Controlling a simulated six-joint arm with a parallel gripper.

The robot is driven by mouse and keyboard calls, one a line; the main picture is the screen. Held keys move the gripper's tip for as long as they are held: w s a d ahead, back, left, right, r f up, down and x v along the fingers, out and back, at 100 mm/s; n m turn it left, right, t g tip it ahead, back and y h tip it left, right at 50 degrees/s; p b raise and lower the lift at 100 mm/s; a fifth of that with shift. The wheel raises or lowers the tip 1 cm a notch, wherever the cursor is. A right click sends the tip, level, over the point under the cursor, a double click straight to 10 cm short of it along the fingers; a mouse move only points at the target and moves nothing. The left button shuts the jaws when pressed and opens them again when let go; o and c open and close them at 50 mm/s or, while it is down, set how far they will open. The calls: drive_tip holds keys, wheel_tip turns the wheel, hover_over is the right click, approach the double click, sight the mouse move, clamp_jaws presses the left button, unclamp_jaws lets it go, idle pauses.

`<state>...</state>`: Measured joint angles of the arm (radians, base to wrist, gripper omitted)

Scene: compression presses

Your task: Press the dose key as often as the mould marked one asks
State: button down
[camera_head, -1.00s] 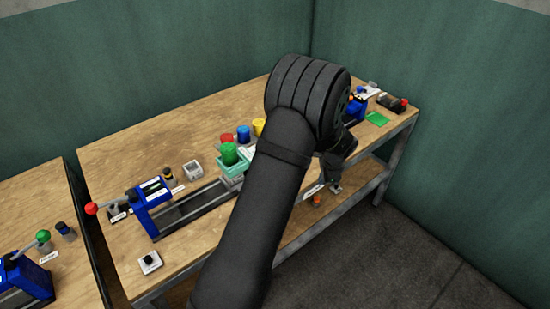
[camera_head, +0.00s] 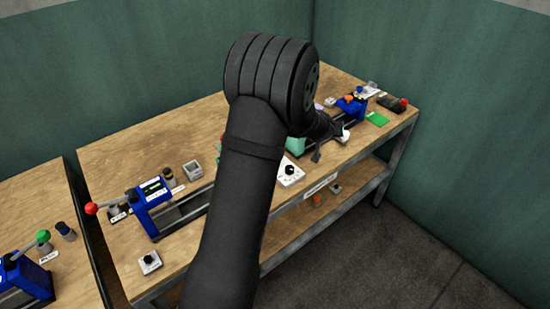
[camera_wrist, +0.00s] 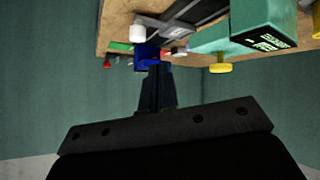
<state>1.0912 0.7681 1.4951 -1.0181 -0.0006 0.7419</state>
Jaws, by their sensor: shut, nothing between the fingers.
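A teal housing (camera_wrist: 245,38) shows in the wrist view with a black label plate, its lettering too small to read. A yellow round knob (camera_wrist: 220,67) sits at its edge. I cannot tell which part is the dose key. My gripper (camera_wrist: 158,72) is shut and empty, apart from the knob and to its left in the wrist view. In the head view, my gripper (camera_head: 316,155) is beside part of a teal object (camera_head: 297,145), near the table's front edge. No mould marking one can be read.
A white box with a black knob (camera_head: 290,172) sits at the front edge. A blue press (camera_head: 155,192) with a red-balled lever stands left, another blue press (camera_head: 350,106) at right. My arm hides the table's middle.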

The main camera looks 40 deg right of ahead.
drive_tip(key=w+a+r+n+t+y, duration=0.1)
drive_tip(key=w+a+n+t+y, duration=0.1)
drive_tip(key=a+n, duration=0.4)
drive_tip(key=w+a+r+n+t+y, duration=0.1)
drive_tip(key=w+a+n+t+y, duration=0.1)
drive_tip(key=w+a+n+y, duration=0.2)
drive_tip(key=w+a+n, duration=0.3)
drive_tip(key=n, duration=0.1)
drive_tip(key=shift+w+a+n, duration=0.3)
drive_tip(key=shift+n, duration=0.1)
drive_tip(key=shift+f, duration=4.3)
drive_tip(key=shift+f, duration=0.1)
drive_tip(key=shift+f, duration=0.35)
